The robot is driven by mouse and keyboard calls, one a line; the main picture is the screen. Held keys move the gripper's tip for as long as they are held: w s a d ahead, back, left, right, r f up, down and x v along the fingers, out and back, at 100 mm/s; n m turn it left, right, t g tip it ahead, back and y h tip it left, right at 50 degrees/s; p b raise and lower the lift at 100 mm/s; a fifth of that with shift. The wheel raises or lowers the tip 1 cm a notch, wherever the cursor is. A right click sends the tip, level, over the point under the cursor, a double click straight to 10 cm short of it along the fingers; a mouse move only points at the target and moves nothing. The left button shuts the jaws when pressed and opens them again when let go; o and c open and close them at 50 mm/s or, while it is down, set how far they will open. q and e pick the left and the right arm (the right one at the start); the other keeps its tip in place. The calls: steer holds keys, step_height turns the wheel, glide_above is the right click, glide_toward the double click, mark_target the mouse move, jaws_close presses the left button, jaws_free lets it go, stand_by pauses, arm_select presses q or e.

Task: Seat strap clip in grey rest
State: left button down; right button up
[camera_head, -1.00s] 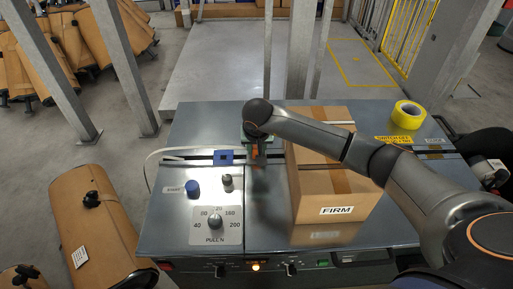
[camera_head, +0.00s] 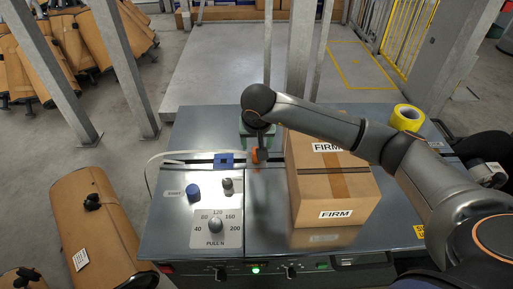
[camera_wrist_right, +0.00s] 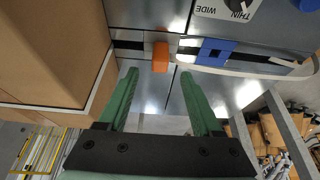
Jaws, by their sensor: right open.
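The task's strap clip and grey rest are not labelled, and I cannot tell for sure which parts they are. A blue block (camera_head: 224,160) lies on the dark slot of the grey bench top (camera_head: 180,220), with a pale strap (camera_head: 170,155) running left from it. An orange block (camera_head: 258,155) sits to its right on the same slot; it also shows in the right wrist view (camera_wrist_right: 161,56). My right gripper (camera_wrist_right: 158,82) has green fingers, is open and empty, and hovers above the bench near the orange block. My left gripper is not in view.
A cardboard box (camera_head: 340,195) labelled FIRM stands right of the slot, close beside my right gripper. A yellow tape roll (camera_head: 406,117) lies at the back right. A blue knob (camera_head: 193,191) and a dial (camera_head: 215,226) are at the left.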

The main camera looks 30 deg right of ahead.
steer(key=v, duration=0.5)
steer(key=shift+r, duration=0.15)
